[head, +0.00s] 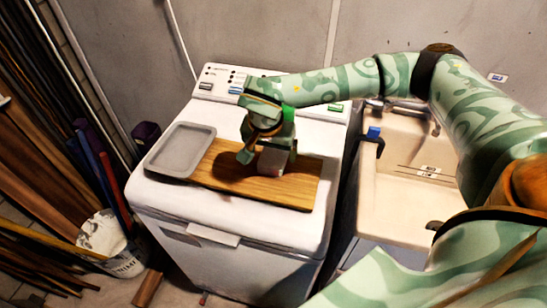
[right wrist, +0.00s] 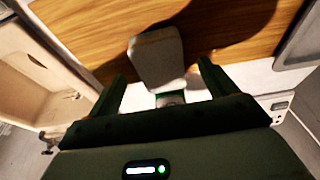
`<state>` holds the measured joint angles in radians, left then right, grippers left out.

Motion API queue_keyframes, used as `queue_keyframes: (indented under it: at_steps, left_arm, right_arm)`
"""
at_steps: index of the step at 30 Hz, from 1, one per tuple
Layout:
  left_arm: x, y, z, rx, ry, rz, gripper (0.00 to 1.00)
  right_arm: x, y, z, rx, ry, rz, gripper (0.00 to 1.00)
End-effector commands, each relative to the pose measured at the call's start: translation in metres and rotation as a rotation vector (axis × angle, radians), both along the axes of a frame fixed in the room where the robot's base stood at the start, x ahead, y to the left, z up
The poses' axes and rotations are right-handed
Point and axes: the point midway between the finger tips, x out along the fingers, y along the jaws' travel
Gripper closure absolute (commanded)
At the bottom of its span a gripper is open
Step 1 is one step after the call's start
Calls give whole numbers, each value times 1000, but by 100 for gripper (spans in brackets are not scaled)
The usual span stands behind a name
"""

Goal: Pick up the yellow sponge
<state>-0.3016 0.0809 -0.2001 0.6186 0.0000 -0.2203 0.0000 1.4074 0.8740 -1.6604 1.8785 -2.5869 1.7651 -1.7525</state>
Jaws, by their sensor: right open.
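My right gripper (head: 265,158) points down over the wooden board (head: 305,187) on top of the white washing machine (head: 230,217). In the right wrist view, its two fingers (right wrist: 160,78) stand apart, open. A pale, rounded block (right wrist: 157,58) is between and just beyond the fingertips, over the board. Its colour looks greyish beige rather than clear yellow, so I cannot tell for sure that it is the sponge. In the head view the gripper mostly hides this spot. I see no clearly yellow sponge elsewhere. My left gripper is not in view.
A sink (head: 405,190) with a blue-topped item (head: 374,132) stands to the right. A white bucket (head: 108,245) and wooden planks (head: 35,165) are at the left. The machine's front top strip is clear.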

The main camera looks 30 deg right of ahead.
Motion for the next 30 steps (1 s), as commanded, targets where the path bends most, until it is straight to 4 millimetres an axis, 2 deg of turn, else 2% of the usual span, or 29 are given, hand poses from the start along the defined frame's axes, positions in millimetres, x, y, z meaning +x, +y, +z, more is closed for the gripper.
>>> queue_keyframes:
  at_steps: [1,4,8,30]
  left_arm:
    - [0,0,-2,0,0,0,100]
    - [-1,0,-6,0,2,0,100]
    - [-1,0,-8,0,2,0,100]
    - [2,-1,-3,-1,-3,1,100]
  right_arm:
    - [6,-9,-1,-1,0,-5,15]
    - [8,-11,-20,0,5,-1,15]
    - [10,-13,-30,0,2,1,15]
    - [11,-13,-34,0,-1,1,15]
